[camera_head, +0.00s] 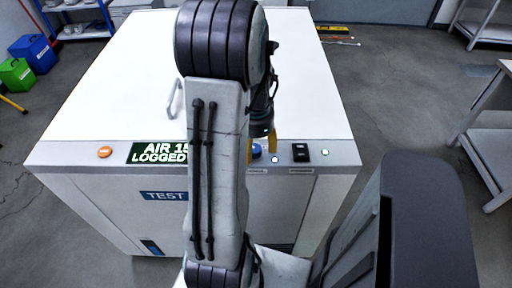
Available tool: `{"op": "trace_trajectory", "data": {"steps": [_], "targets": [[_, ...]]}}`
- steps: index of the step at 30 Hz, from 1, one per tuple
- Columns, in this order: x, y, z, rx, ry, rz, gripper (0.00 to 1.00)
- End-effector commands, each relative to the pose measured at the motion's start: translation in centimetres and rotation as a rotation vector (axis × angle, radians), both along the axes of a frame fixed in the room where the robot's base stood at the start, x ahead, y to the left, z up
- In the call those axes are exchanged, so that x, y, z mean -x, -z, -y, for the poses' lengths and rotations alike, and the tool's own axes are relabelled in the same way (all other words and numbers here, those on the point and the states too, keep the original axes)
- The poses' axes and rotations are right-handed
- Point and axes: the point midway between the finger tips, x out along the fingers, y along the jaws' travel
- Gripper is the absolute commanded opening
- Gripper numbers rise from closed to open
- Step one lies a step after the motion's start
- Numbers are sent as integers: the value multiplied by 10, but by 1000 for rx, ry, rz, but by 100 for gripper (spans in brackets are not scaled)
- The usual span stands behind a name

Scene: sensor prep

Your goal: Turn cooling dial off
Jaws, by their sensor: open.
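A white test machine (110,78) stands in front of me with controls along the front edge of its top. A small blue dial (256,151) sits on that edge, partly hidden by my arm and gripper. The label below it is too small to read, and its pointer position cannot be made out. My gripper (262,145) is open, with its yellow fingers pointing down close to the blue dial. I cannot tell whether a finger touches it.
An orange button (104,152) and a green-lettered display (150,153), partly covered by my arm, are on the left of the edge. The machine top is mostly bare, with a handle (174,100).

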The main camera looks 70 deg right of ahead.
Motion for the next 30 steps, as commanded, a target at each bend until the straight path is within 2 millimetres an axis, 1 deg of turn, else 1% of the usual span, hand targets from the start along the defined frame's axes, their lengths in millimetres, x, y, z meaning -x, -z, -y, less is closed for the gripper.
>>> {"op": "trace_trajectory", "data": {"steps": [3, 21, 23, 30], "targets": [[0, 0, 0, 0, 0, 0, 64], [0, 0, 1, 3, 0, 1, 10], [0, 0, 1, 4, 0, 0, 5], [0, 0, 2, 6, -3, 0, 5]]}}
